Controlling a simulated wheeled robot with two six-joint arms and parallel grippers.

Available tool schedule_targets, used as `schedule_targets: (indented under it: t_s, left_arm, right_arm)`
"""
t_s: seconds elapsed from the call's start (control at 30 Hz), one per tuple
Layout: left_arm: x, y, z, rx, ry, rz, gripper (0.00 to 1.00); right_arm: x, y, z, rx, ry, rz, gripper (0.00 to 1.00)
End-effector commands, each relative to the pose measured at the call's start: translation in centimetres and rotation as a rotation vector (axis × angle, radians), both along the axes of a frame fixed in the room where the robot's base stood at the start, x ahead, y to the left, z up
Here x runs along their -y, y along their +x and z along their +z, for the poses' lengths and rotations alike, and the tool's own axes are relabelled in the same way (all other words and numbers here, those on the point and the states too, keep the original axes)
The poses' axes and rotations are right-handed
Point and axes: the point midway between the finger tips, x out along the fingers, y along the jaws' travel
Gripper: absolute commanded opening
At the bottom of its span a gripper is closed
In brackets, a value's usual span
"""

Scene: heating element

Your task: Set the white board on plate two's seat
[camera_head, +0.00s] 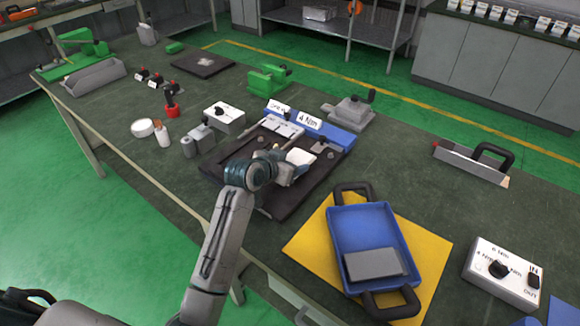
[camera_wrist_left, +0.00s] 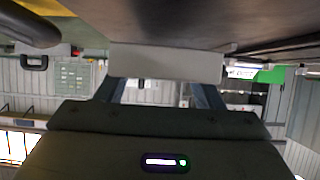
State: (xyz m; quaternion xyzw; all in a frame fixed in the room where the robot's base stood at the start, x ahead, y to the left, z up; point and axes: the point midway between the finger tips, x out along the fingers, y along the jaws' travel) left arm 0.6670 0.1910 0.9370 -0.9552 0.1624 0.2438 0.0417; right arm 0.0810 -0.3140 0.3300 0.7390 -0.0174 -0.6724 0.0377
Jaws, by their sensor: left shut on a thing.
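My left gripper (camera_head: 290,170) reaches over the dark fixture mat (camera_head: 240,175) in the middle of the bench. It is shut on the white board (camera_head: 302,156), which shows only in part beyond the fingers. In the left wrist view the white board (camera_wrist_left: 165,62) lies across between the fingers, close under a dark surface. Whether the board touches a seat cannot be told. Another white piece (camera_head: 283,128) lies at the back of the mat, next to the blue strip with labels. The plates' seats are largely hidden by my gripper. My right gripper is not in view.
A blue tray (camera_head: 372,235) with a grey block stands on a yellow sheet at the right front. A white control box (camera_head: 503,272) is further right. A grey clamp (camera_head: 350,110) stands behind the mat. A white box (camera_head: 224,118) and small bottles are left of it.

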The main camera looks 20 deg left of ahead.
Motion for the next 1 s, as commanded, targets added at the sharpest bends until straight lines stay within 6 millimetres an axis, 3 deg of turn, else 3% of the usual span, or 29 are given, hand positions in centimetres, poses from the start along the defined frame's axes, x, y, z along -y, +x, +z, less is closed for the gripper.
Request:
schedule_targets:
  t_s: [0.17, 0.53, 0.57, 0.67, 1.0]
  left_arm:
    - [0.0, -0.1, -2.1, -0.002, -0.001, 0.001, 0.39]
    - [0.0, -0.1, -2.7, -0.001, 0.000, 0.000, 0.39]
    - [0.0, -0.1, -2.7, -0.001, 0.000, 0.000, 0.63]
    - [-0.1, -0.1, -2.6, -0.001, 0.000, 0.001, 0.83]
    - [-0.1, -0.1, -2.2, 0.001, 0.000, 0.001, 0.83]
  right_arm:
    - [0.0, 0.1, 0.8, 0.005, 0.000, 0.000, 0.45]
    - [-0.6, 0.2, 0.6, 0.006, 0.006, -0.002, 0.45]
    - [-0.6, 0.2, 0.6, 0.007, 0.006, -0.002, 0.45]
    - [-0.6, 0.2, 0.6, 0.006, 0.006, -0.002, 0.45]
    - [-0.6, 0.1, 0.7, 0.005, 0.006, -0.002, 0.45]
